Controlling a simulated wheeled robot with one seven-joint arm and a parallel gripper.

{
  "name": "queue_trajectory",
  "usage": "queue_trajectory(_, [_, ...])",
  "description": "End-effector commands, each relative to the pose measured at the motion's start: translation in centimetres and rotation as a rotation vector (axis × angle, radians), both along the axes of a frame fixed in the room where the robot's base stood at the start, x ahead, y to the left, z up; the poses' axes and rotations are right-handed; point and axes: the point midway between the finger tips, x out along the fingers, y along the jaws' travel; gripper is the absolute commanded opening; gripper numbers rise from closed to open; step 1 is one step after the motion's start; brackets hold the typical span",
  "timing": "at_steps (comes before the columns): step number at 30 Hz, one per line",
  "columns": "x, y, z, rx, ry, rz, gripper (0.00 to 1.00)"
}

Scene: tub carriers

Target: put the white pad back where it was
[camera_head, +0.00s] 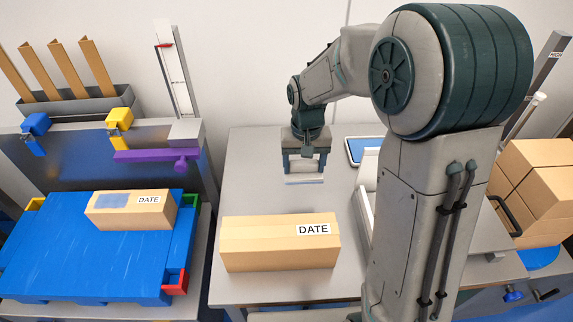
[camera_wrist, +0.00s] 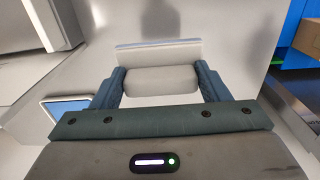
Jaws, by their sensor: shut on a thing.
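My gripper (camera_head: 304,168) is shut on the white pad (camera_head: 304,179) over the back middle of the grey table. In the wrist view the pad (camera_wrist: 160,78) sits between the two dark fingers of my gripper (camera_wrist: 161,85). It has a rounded pale body and a flat plate with a thin bluish edge. I cannot tell whether the pad touches the table or hangs just above it.
A cardboard box (camera_head: 270,250) marked DATE lies on the front of the grey table (camera_head: 245,170). A blue panel with a white frame (camera_head: 361,149) lies right of my gripper. Another DATE box (camera_head: 130,216) rests on a blue pallet (camera_head: 70,250) at left. Stacked boxes (camera_head: 540,180) stand at right.

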Motion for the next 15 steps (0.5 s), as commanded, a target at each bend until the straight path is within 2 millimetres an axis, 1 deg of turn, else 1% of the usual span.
queue_trajectory(3, [2.0,0.8,-1.3,0.0,0.002,0.002,0.51])
queue_trajectory(12, [7.0,2.7,-4.5,0.001,0.001,0.002,0.51])
queue_trajectory(15, [8.4,3.2,-5.4,0.0,0.001,0.001,0.51])
